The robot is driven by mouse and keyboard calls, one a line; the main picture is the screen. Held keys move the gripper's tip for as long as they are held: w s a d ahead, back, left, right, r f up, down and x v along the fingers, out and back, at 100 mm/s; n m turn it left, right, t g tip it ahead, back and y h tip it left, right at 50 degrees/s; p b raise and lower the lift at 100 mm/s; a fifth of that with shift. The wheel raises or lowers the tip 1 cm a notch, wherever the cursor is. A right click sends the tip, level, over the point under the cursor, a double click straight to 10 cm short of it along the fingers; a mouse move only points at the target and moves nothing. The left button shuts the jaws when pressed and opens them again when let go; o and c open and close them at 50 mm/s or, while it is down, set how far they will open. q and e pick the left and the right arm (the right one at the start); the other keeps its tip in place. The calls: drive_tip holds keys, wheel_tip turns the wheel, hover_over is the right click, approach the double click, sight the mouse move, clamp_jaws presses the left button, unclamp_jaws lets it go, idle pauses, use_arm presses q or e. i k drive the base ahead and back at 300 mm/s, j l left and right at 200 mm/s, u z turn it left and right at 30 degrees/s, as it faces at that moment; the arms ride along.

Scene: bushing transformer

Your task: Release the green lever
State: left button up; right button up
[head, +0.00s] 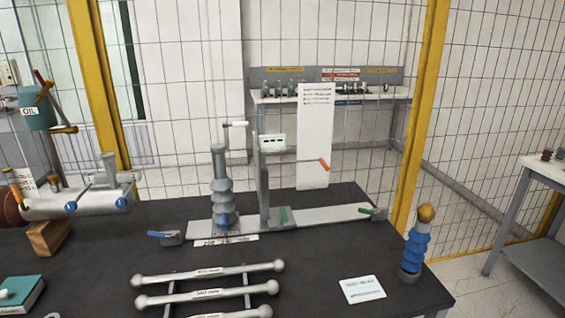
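A green-handled lever (368,211) sits on the small clamp at the right end of the flat metal rail, its handle pointing left. Another green part (283,215) stands at the foot of the upright post in the middle of the rail (325,215); its exact shape is too small to tell. A blue lever (157,234) is on the clamp at the left end. A grey ribbed bushing (222,190) stands upright beside the post (264,185). Neither of my grippers shows in the head view.
A wire fence (370,100) stands behind.

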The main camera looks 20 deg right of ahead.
sight(378, 213)
drive_tip(key=z, duration=1.35)
drive_tip(key=l, duration=0.1)
